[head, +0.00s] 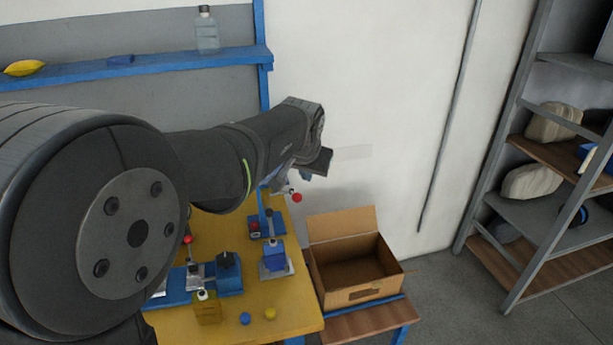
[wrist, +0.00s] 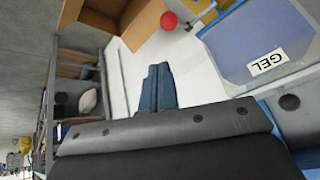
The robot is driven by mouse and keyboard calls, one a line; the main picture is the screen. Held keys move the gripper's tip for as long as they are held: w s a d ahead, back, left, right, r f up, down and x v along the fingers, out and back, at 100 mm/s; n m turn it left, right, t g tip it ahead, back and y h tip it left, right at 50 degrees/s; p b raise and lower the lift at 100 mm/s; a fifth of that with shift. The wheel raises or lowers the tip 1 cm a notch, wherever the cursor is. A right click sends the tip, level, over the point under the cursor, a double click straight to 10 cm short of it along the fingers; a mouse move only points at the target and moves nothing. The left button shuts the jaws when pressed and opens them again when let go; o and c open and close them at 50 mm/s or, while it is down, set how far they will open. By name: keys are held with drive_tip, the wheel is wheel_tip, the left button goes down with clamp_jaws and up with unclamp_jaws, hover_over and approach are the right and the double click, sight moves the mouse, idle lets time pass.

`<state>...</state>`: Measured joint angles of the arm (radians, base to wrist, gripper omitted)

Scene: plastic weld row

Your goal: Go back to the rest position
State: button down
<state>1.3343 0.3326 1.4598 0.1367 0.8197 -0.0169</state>
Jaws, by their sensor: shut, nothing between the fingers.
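My gripper (wrist: 157,70) is shut, its two blue fingers side by side and empty in the wrist view. In the head view my arm reaches right, above the back of the yellow table (head: 180,324). The fingers are mostly hidden there behind the wrist. No object is held.
An open, empty-looking cardboard box (head: 340,294) stands right of the table. Blue fixtures (head: 228,275), a blue ball (head: 245,319) and a yellow ball (head: 270,314) are on the table. Shelving (head: 530,150) is at right.

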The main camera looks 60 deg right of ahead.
drive_tip(key=shift+s+a+r, duration=0.1)
drive_tip(key=shift+a+r, duration=0.05)
idle(0.3)
drive_tip(key=w+d+r+x, duration=0.1)
drive_tip(key=x, duration=0.5)
drive_tip(key=shift+w+a+r, duration=0.1)
drive_tip(key=shift+a+r, duration=0.05)
drive_tip(key=shift+r, duration=0.8)
drive_tip(key=shift+w+a+r, duration=0.1)
drive_tip(key=shift+a+r, duration=0.05)
drive_tip(key=shift+r, duration=0.85)
drive_tip(key=shift+w+a+r, duration=0.1)
drive_tip(key=shift+a+r, duration=0.05)
drive_tip(key=shift+r, duration=0.8)
